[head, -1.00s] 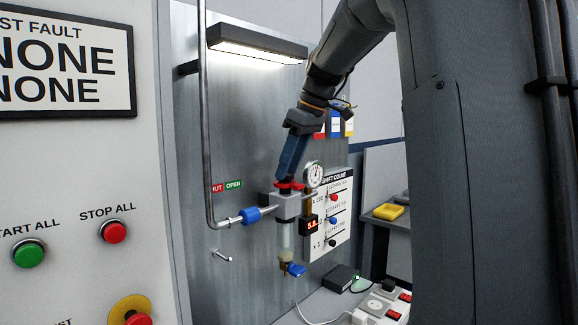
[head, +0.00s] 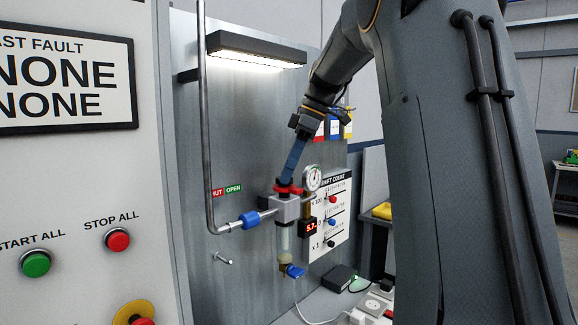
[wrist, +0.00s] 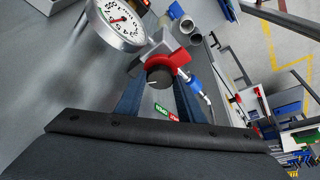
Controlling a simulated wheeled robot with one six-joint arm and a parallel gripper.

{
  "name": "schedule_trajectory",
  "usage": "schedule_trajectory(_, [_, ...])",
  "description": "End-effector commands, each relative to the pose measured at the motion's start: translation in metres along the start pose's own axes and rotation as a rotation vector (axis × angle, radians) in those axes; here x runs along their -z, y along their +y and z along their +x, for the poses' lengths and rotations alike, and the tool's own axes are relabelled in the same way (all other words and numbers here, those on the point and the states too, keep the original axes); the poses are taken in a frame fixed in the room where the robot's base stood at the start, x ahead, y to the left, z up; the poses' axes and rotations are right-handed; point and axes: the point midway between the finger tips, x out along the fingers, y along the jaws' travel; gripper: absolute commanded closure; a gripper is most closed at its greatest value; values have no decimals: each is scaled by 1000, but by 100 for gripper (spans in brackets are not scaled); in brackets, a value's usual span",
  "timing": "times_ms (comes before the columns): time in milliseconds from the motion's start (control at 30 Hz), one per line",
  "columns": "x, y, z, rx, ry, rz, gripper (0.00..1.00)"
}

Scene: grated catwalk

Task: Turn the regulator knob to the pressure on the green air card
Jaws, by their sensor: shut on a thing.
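The regulator (head: 285,208) is a grey block with a red collar on top, mounted on the wall panel. In the wrist view its dark knob (wrist: 158,77) with a white mark sits at the red collar (wrist: 180,60). My gripper (head: 288,180) comes down from above, its blue fingers shut on the knob. The round gauge (head: 312,178) is beside the regulator; it also shows large in the wrist view (wrist: 118,22). A red digital display (head: 307,226) below the gauge seems to read 5.7. I cannot make out a green air card.
A pipe with a blue fitting (head: 250,220) joins the regulator from the left. A shift count board (head: 337,235) is close on the right. Red, blue and yellow cards (head: 334,128) hang behind my arm. A control cabinet (head: 70,180) with buttons fills the left.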

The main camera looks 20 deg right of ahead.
Motion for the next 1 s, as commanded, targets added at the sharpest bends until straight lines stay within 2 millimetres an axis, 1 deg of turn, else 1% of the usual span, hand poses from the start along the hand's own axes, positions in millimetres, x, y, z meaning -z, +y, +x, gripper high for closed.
schedule_trajectory(200, [1, 2, -2, 72, 0, -173, 88])
schedule_trajectory(500, [1, 4, -1, 143, -1, -348, 88])
schedule_trajectory(700, [2, 5, 0, 167, -1, -409, 88])
schedule_trajectory(1000, [2, 5, 0, 178, 0, -434, 88])
